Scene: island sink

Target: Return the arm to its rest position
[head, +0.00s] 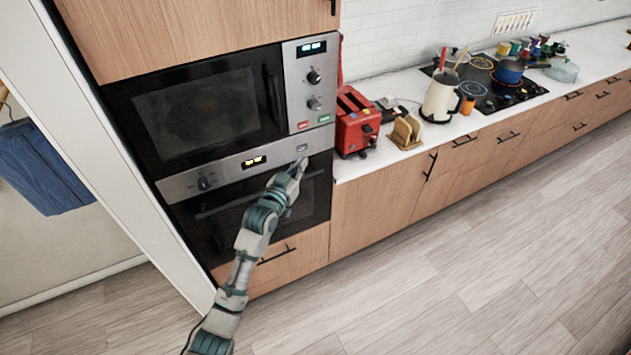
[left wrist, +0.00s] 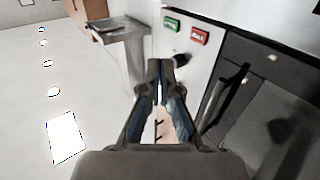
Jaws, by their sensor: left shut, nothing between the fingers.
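My left arm comes in from the lower left of the head view and reaches up to the built-in oven and microwave. My left gripper (head: 299,167) is at the oven's control panel (head: 240,165), near its right end; I cannot tell whether it touches the panel. In the left wrist view the gripper (left wrist: 160,65) has its fingertips together with nothing between them. A green button (left wrist: 172,24) and a red button (left wrist: 199,36) show just beyond the fingertips. My right gripper is not in view.
The microwave (head: 205,107) sits above the oven (head: 212,225). To the right, the counter holds a red toaster (head: 357,125), a toast rack (head: 405,131), a white pitcher (head: 439,98) and a cooktop with a blue pot (head: 508,72). The wooden floor (head: 480,260) is clear.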

